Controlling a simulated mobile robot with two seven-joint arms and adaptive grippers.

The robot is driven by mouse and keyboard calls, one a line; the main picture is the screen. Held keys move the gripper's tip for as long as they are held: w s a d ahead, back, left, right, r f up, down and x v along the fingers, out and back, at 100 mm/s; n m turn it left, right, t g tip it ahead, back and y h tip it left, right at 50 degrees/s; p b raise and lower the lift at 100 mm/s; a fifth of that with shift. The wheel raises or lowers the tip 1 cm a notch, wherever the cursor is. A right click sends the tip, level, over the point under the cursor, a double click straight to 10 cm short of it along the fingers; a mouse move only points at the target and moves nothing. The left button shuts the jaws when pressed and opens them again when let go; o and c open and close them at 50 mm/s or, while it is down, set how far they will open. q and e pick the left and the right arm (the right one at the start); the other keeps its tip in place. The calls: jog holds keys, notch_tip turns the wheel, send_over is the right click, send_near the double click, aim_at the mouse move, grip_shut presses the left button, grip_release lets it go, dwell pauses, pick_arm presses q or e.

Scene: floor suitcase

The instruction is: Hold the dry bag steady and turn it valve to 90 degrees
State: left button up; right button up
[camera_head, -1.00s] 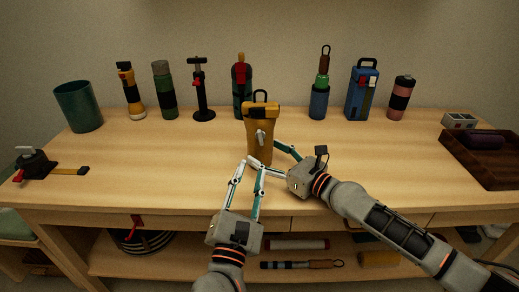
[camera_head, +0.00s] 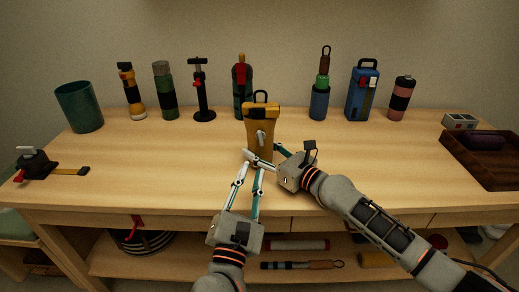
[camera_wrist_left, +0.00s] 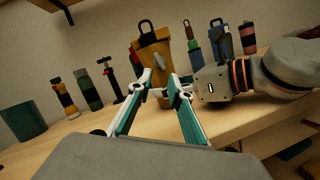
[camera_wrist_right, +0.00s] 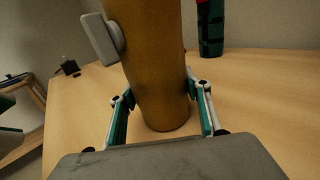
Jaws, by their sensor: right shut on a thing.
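The dry bag (camera_head: 262,120) is an upright yellow-brown bag with a black top handle, standing at the middle of the table. Its grey valve (camera_head: 261,138) sits on the front face and also shows in the left wrist view (camera_wrist_left: 159,61). My right gripper (camera_head: 264,156) is shut on the lower part of the bag, a finger on each side, as the right wrist view (camera_wrist_right: 160,90) shows. My left gripper (camera_head: 253,164) is in front of the bag, below the valve, with its fingers apart and nothing between them. In the left wrist view its fingertips are below the valve.
Several bottles, a black pump (camera_head: 203,95) and a blue case (camera_head: 362,92) stand along the back. A green bin (camera_head: 79,107) is at the left. A dark wooden tray (camera_head: 478,165) is at the right. The table to both sides of the bag is clear.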

aim_at(261, 137)
pick_arm(q)
jog(key=shift+w+a, duration=0.1)
jog(key=shift+a, duration=0.1)
grip_shut()
jog(key=shift+w+a+r+m+h, duration=0.1)
jog(key=shift+a+r+m+h, duration=0.1)
jog(key=shift+a+m+h, duration=0.3)
jog(key=w+a+r+m+g+h, duration=0.1)
jog(key=w+a+m+g+h, duration=0.1)
jog(key=a+m+g+h, duration=0.85)
jog(key=w+d+m+t, duration=0.1)
jog(key=w+d, duration=0.1)
jog(key=d, duration=0.1)
jog(key=w+d+r+m+t+y, duration=0.1)
jog(key=w+d+m, duration=0.1)
jog(key=d, duration=0.1)
jog(key=w+d+r+m+t+y, duration=0.1)
jog(key=w+d+m, duration=0.1)
jog(key=w+d, duration=0.1)
jog(key=shift+t, duration=0.35)
jog(key=shift+d+r+y, duration=0.15)
jog(key=shift+d+y, duration=0.1)
jog(key=shift+d, duration=0.55)
jog(key=shift+d, duration=0.1)
